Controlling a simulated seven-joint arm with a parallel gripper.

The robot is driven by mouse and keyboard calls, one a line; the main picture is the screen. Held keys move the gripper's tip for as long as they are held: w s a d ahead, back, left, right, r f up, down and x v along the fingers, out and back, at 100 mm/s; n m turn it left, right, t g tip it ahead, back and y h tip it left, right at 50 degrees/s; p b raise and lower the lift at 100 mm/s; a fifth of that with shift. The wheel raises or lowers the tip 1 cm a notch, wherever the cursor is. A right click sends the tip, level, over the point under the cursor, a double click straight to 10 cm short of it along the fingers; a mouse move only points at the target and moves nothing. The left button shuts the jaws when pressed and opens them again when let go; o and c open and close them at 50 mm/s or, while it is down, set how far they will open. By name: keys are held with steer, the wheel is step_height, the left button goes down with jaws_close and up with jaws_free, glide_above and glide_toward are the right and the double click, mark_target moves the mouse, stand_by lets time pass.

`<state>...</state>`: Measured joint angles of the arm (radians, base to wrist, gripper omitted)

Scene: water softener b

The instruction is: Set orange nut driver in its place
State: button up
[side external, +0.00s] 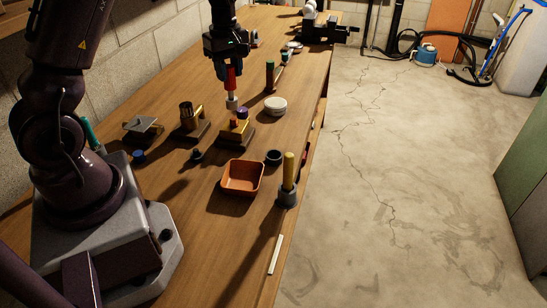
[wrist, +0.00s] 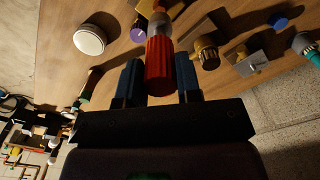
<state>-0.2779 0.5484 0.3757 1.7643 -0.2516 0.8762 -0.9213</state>
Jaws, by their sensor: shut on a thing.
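My gripper (side external: 231,78) is shut on a tool with a ridged red-orange handle (side external: 231,80), which looks like the orange nut driver. The handle sits between the two blue fingers in the wrist view (wrist: 159,66). The tool hangs roughly upright, with a pale grey lower end (side external: 232,102) pointing down. That end is over or just behind a brass-and-dark block (side external: 234,136) with an orange part and a purple cap (side external: 242,113). I cannot tell whether it touches the block. A yellow-handled tool (side external: 289,168) stands in a grey round holder (side external: 287,194).
A brass fixture (side external: 190,119) stands left of the block. A white round lid (side external: 275,105) and a green-and-red upright piece (side external: 270,76) are to the right. An orange open bin (side external: 242,178) and a black ring (side external: 273,157) lie nearer.

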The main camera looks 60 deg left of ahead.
steer(key=w+d+f+m, duration=0.1)
steer(key=w+d, duration=0.1)
steer(key=d, duration=0.4)
steer(key=w+d+f+m, duration=0.1)
steer(key=w+d+f, duration=0.1)
steer(key=d, duration=0.5)
steer(key=shift+w+m, duration=0.4)
steer(key=shift+w, duration=0.1)
steer(key=shift+f, duration=2.2)
steer(key=shift+f, duration=0.15)
steer(key=shift+f, duration=1.35)
steer(key=o, duration=1)
